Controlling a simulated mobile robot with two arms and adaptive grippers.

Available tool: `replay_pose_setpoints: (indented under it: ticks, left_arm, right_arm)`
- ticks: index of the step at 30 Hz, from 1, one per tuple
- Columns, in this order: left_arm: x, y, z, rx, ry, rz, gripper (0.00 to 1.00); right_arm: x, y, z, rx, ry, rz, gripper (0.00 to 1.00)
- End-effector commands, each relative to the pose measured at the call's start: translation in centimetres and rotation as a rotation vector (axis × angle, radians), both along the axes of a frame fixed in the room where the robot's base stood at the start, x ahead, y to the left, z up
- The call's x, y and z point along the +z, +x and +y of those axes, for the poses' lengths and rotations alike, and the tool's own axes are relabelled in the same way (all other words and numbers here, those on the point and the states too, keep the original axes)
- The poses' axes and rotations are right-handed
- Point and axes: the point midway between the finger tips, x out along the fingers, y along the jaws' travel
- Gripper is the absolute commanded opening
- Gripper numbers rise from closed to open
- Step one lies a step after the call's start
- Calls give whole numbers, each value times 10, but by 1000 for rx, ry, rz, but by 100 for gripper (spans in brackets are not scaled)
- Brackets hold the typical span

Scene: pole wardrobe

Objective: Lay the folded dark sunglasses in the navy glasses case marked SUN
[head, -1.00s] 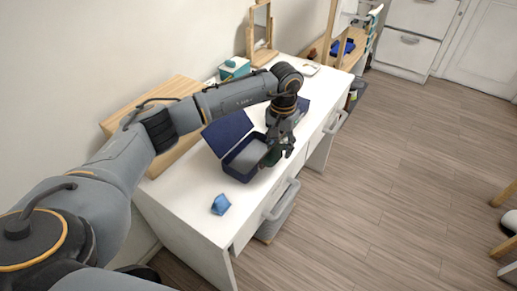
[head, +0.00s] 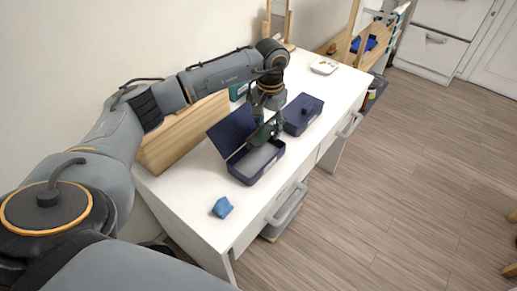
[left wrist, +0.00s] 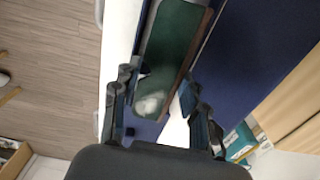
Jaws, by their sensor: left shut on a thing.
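An open navy case (head: 243,178) with a grey inside stands on the white table, its lid (head: 230,131) raised on the wall side. No marking is readable on it. My left gripper (head: 264,132) is over the far end of this case, near the lid, shut on the dark sunglasses (head: 259,135). In the left wrist view a dark green lens (left wrist: 176,50) extends out between the fingers (left wrist: 158,92), with navy case surface (left wrist: 245,60) beside it. I cannot tell whether the sunglasses touch the case. My right gripper is not in view.
A second navy case (head: 303,115), shut, stands just beyond the open one. A small blue object (head: 222,207) lies nearer on the table (head: 190,205). A wooden box (head: 185,135) and a teal box (head: 238,91) stand along the wall. A white dish (head: 324,66) is farther back.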

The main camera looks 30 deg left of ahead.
Motion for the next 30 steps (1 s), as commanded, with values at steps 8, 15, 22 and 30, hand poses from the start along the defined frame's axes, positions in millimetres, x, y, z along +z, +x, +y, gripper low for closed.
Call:
replay_pose_setpoints:
  ticks: [8, 15, 22, 30]
  left_arm:
    - [-37, -27, 8, -1, -1, 0, 7]
    - [-60, -37, 11, -1, -1, 3, 7]
    - [-79, -36, 11, 0, -1, 0, 7]
    - [-82, -36, 11, -1, 0, 1, 7]
  right_arm:
    - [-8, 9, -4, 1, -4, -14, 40]
    - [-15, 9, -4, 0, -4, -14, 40]
    - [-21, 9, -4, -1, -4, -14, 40]
    - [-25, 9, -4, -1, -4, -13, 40]
